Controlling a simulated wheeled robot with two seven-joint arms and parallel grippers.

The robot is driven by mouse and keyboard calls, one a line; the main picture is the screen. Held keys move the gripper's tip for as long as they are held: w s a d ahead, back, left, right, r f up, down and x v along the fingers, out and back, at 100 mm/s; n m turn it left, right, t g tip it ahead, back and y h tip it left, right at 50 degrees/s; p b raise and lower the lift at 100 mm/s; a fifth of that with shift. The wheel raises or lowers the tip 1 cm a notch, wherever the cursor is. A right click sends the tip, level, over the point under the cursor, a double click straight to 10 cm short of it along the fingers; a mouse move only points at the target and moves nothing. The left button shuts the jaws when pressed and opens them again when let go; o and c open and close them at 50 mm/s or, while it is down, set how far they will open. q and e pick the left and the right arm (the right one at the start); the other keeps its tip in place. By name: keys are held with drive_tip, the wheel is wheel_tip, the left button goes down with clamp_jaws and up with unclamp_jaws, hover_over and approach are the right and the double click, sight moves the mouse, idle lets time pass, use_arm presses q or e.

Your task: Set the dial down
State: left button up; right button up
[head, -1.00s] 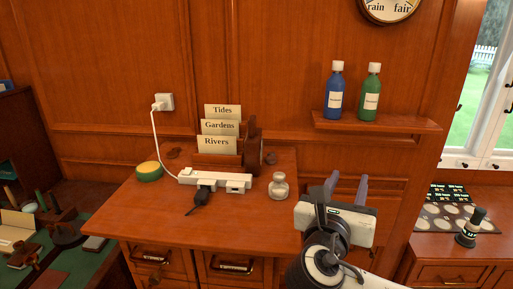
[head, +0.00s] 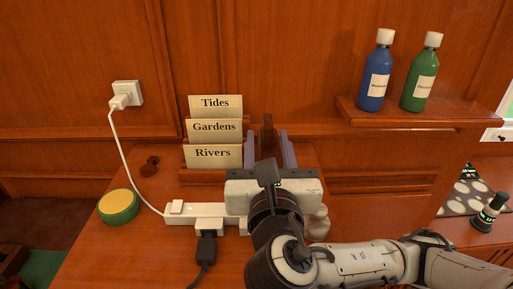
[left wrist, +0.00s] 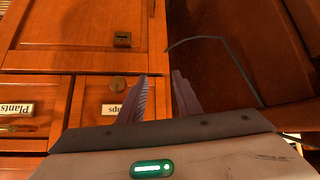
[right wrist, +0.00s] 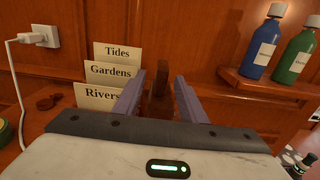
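An upright dark wooden piece (head: 267,135) stands right of the card holder and seems to be the dial seen edge-on; its face does not show. It also shows in the right wrist view (right wrist: 159,88). My right gripper (head: 266,145) is open, its fingers on either side of this piece with gaps visible. My gripper body hides its lower part in the head view. My left gripper (left wrist: 160,85) is open and empty, facing cabinet drawers, and is outside the head view.
Cards (head: 213,128) stand left of the right gripper. A white power strip (head: 196,213) with a black plug and a partly hidden glass jar (head: 320,222) are close. A green-yellow tin (head: 118,206) sits left. Blue (head: 377,75) and green (head: 421,75) bottles stand on the shelf.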

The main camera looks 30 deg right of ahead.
sight(270, 136)
drive_tip(key=x, duration=0.3)
drive_tip(key=shift+d, duration=0.25)
drive_tip(key=p+x, duration=0.1)
drive_tip(key=x, duration=0.4)
drive_tip(key=shift+w, duration=0.4)
clamp_jaws()
